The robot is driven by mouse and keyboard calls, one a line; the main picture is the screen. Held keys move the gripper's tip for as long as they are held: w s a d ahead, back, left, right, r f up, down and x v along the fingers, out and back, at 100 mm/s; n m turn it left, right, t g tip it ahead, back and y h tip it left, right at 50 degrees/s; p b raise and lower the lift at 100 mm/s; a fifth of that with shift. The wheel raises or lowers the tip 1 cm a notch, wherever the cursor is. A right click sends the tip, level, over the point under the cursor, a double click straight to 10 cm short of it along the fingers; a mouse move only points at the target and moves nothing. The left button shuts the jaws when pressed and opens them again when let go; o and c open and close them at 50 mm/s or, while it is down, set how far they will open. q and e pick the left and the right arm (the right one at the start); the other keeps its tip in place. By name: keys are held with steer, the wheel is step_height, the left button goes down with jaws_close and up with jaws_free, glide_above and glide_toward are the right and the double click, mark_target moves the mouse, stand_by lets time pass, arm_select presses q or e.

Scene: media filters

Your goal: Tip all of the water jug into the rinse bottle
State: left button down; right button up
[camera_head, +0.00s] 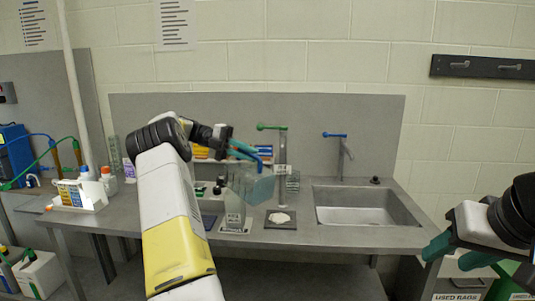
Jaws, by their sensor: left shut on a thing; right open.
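A see-through bluish water jug (258,186) hangs tilted above the bench in the middle of the head view. My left gripper (243,152) is shut on it near its top. A clear, narrow container (234,213) stands on the bench just below and left of the jug; it may be the rinse bottle, but I cannot tell for sure. The jug partly overlaps it in the picture. The water level and any flow are too small to make out. My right gripper (455,250) is open and empty at the right, in front of the bench.
A sink (365,206) is set in the bench on the right, with a blue-handled tap (341,152). A dark square plate with a white patch (281,219) lies left of it. A white caddy with bottles (80,194) stands at the left. A green-handled tap (282,150) rises behind the jug.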

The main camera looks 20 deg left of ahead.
arm_select(q)
steer(key=shift+w+a+f+h, duration=0.25)
steer(key=shift+a+f+h, duration=0.15)
steer(key=shift+a+h, duration=0.1)
steer(key=shift+a, duration=0.1)
stand_by(0.5)
